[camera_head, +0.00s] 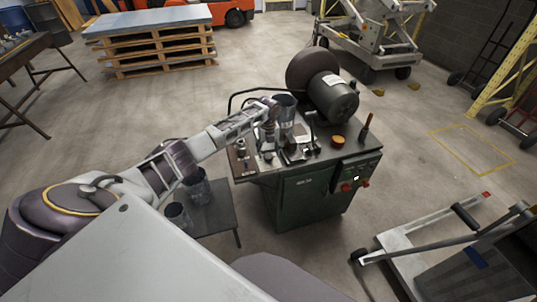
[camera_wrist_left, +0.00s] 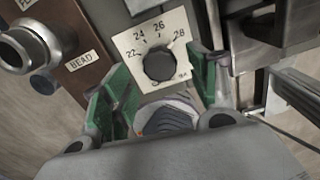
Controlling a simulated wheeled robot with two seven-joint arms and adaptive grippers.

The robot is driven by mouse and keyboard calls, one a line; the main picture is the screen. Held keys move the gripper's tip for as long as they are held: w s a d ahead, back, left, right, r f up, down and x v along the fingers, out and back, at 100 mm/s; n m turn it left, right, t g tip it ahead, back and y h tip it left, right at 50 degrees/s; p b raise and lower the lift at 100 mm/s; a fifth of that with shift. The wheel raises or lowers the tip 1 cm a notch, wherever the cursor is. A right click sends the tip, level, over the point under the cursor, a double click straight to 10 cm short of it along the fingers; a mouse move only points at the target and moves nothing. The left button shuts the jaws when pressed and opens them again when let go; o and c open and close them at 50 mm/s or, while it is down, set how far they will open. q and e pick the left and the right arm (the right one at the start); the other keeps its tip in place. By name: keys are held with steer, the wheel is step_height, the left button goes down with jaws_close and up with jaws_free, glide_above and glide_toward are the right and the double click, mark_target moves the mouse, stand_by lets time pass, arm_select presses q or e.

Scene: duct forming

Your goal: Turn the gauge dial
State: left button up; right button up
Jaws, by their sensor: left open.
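The gauge dial (camera_wrist_left: 160,66) is a round black knob on a square cream plate (camera_wrist_left: 178,30) with printed numbers including 22, 24, 26 and 28. My left gripper (camera_wrist_left: 160,84) is open, with its green-padded fingers on either side of the dial's lower part. I cannot tell whether either finger touches it. In the head view my left gripper (camera_head: 267,134) is above the front left part of the dark green machine (camera_head: 300,198). The dial is too small to make out clearly there. My right gripper is not in view.
A knob (camera_wrist_left: 28,48) with a "BEAD" label (camera_wrist_left: 82,60) is left of the plate. A low table (camera_head: 214,213) with metal cans is at left.

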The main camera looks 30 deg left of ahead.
mark_target(268, 156)
arm_select(q)
step_height(268, 156, up, 9)
steer(key=shift+f, duration=0.15)
stand_by(0.8)
